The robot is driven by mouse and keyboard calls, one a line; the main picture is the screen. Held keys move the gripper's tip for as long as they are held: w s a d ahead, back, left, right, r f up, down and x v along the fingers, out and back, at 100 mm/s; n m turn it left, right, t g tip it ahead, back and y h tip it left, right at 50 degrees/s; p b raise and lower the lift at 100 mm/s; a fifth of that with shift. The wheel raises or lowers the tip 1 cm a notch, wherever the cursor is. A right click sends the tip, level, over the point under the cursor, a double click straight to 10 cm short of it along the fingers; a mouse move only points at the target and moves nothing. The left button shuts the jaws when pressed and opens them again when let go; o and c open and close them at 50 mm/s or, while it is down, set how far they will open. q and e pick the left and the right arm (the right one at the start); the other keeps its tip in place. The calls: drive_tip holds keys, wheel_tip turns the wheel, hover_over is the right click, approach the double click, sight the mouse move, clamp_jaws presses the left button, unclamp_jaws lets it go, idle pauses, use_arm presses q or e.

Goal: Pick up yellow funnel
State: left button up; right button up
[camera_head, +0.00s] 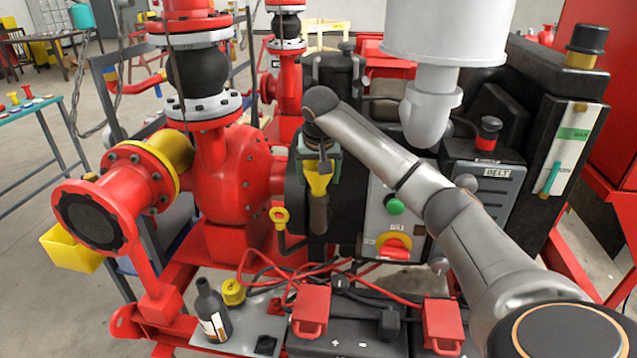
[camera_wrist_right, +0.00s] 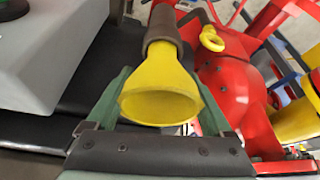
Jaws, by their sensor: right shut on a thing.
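The yellow funnel (camera_head: 318,184) is in front of the dark engine block, at the middle of the head view. Its wide mouth faces up and its narrow end meets a brown sleeve (camera_head: 319,214) below. My right gripper (camera_head: 318,166) comes down from above and is shut on the funnel. In the right wrist view the funnel (camera_wrist_right: 160,92) sits between the two green fingers (camera_wrist_right: 162,84), and its narrow end goes into the brown sleeve (camera_wrist_right: 164,25). I cannot tell whether the sleeve is fixed to the engine. My left gripper is not in view.
A yellow ring handle (camera_head: 280,217) is close left of the funnel. The red pump (camera_head: 235,170) stands further left. A grey panel with a green button (camera_head: 395,207) is close right.

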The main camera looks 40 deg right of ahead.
sight(316, 171)
drive_tip(key=shift+r, duration=0.1)
drive_tip(key=shift+r, duration=0.55)
drive_tip(key=v, duration=0.6)
drive_tip(key=a+v, duration=0.1)
drive_tip(key=v, duration=0.2)
drive_tip(key=shift+s+f, duration=0.15)
drive_tip(key=s+a+r, duration=0.3)
drive_tip(key=s+a, duration=0.3)
drive_tip(key=a, duration=0.1)
drive_tip(key=shift+s+a+r, duration=0.2)
drive_tip(key=shift+r, duration=0.2)
